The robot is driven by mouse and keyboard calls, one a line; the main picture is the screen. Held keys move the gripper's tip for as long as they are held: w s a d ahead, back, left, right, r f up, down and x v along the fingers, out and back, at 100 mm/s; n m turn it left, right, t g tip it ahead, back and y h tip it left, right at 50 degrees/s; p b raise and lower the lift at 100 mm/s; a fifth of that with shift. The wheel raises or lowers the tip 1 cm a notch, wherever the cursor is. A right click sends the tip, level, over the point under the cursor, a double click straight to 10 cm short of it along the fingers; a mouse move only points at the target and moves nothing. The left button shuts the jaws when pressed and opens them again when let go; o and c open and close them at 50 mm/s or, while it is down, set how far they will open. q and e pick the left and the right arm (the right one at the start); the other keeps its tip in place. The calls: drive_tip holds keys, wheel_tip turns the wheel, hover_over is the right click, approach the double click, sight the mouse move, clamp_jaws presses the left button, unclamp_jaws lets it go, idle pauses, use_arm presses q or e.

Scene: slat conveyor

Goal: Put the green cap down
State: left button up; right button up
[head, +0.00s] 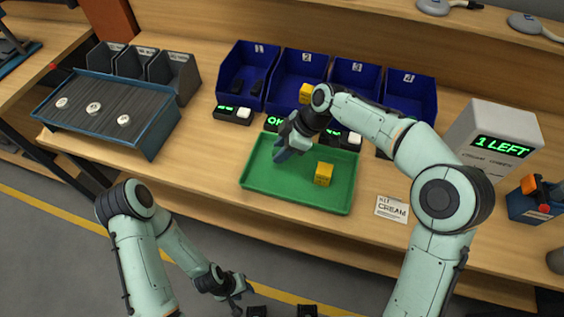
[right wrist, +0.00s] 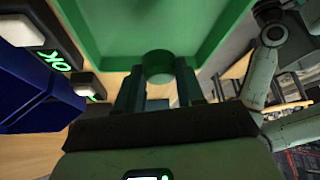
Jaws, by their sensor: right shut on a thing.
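The green cap (right wrist: 158,63) shows in the right wrist view between the fingers of my right gripper (right wrist: 157,85), which is shut on it. In the head view my right gripper (head: 284,152) is over the left part of the green tray (head: 257,181), pointing down; I cannot make out the cap there. The tray also shows behind the cap in the right wrist view (right wrist: 105,25). Whether the cap touches the tray is not clear. My left gripper (head: 238,301) hangs low in front of the table, away from the tray; its fingers are too small to judge.
A yellow cube (head: 323,175) sits in the tray's right part. Blue numbered bins (head: 247,75) stand behind, one with a yellow item (head: 305,93). A slat conveyor (head: 95,110) with several white discs is at left. A "CREAM" card (head: 391,209) lies right of the tray.

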sight(275, 168)
drive_tip(key=shift+f, duration=3.05)
drive_tip(key=shift+f, duration=0.1)
drive_tip(key=o, duration=1)
drive_tip(key=shift+r, duration=0.2)
drive_tip(key=v, duration=1.1)
drive_tip(key=shift+d+r, duration=0.25)
drive_tip(key=shift+r, duration=0.1)
